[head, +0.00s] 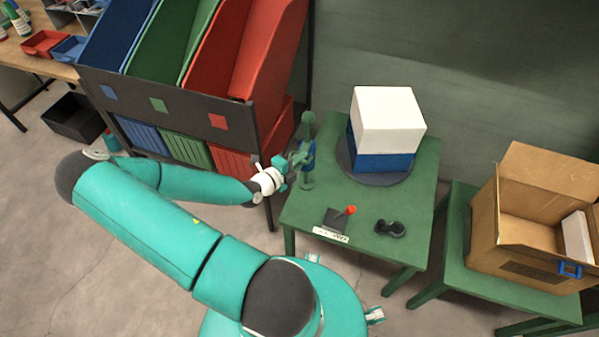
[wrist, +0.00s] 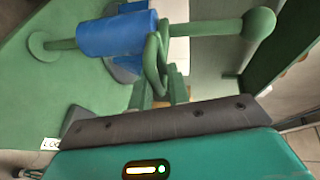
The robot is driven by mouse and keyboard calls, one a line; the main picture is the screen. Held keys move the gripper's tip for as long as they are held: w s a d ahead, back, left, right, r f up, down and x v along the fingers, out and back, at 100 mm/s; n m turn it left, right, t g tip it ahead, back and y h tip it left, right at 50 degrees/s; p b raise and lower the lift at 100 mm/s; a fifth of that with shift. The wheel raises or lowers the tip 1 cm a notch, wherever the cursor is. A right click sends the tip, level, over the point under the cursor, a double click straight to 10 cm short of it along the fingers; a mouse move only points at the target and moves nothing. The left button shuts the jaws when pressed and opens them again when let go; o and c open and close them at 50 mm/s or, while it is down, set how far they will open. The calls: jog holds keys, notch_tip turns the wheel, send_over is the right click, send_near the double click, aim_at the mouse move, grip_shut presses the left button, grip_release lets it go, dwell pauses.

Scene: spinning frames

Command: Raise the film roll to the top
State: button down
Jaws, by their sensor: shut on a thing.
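The film roll (head: 310,152) is a blue cylinder on an upright green post with a round foot and a ball-shaped knob on top (head: 308,117). It stands at the left edge of the green table. The roll sits around the lower to middle part of the post, below the knob. In the wrist view the post lies sideways, with the blue roll (wrist: 110,33) near the foot (wrist: 39,46) and bare post towards the knob. My gripper (head: 298,159) is shut at the roll, its fingers (wrist: 160,62) crossing the roll's upper end. The exact contact is partly hidden.
A white and blue box (head: 388,120) stands on a dark turntable (head: 370,177) beside the post. A red-knobbed lever box (head: 340,217) and a black object (head: 390,228) lie at the table's front. A bin rack (head: 180,110) stands close left; an open carton (head: 520,245) is right.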

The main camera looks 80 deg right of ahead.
notch_tip(320, 180, up, 4)
jog(key=shift+w+a+f, duration=0.1)
jog(key=shift+f, duration=0.05)
jog(key=c, duration=1.5)
grip_release()
jog(key=v, duration=1.3)
jog(key=shift+a, duration=0.35)
jog(key=shift+w, duration=0.2)
